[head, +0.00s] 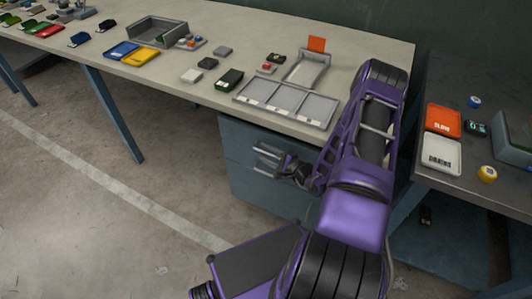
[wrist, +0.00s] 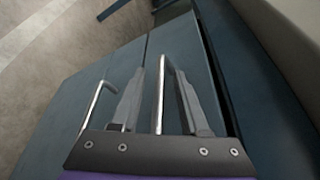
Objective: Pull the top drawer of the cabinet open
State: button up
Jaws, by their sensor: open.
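The blue-grey cabinet (head: 238,140) stands under the long table, and its drawers look closed. In the wrist view, the top drawer (wrist: 180,38) lies nearer the table edge. Its bar handle (wrist: 163,100) runs between my gripper's (wrist: 160,74) two fingers. The fingers are apart, one on each side of the bar; I cannot tell whether either touches it. The lower drawer's handle (wrist: 95,108) is to the left, outside the fingers. In the head view, my gripper (head: 287,166) is at the cabinet front beside the handles (head: 266,150), and my arm hides the cabinet's right part.
The table (head: 345,50) above holds a divided grey tray (head: 285,103) and several small items. A dark side table (head: 450,180) with an orange tray (head: 443,121) and a white tray (head: 441,153) stands at right. The floor (head: 150,215) before the cabinet is clear.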

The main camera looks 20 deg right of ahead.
grip_shut()
dwell(1.3)
